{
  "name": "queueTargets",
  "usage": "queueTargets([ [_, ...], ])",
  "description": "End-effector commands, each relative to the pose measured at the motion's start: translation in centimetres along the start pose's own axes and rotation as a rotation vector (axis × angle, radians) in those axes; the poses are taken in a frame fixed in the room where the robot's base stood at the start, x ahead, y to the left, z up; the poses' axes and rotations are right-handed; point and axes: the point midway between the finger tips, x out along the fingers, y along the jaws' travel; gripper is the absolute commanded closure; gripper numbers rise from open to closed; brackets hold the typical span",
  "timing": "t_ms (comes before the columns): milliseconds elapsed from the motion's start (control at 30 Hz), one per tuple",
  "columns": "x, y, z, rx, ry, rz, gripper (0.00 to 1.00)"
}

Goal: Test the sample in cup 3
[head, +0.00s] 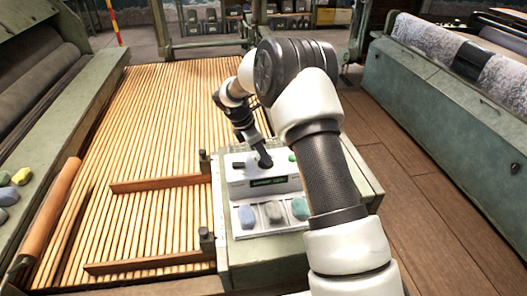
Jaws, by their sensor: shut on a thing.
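A pale tester box (262,184) with a dark green label stands on a grey-green cabinet top. A white tray (262,234) in front of it holds three lumps: a blue-grey one (246,217), a grey one (273,212) and a green one (299,208). No cup numbers are readable. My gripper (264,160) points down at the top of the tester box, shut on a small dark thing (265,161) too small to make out. Whether that thing touches the box is unclear. A green spot (292,157) shows on the box's right top.
My arm covers the cabinet's right part. A slatted wooden apron (160,130) lies to the left, with wooden bars (160,184) across it. A wooden roller (50,210) and coloured lumps (21,176) are at far left. Wooden floor (415,170) is clear on the right.

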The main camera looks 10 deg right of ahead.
Motion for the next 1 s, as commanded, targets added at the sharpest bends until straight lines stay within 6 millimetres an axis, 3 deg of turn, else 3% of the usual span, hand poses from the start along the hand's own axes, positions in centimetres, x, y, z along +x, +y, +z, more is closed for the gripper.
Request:
queueTargets([
  [500,-0.11,0.5,0.07,0.389,0.001,-0.16,0.91],
  [1000,-0.03,0.63,0.11,0.556,0.002,-0.228,0.91],
])
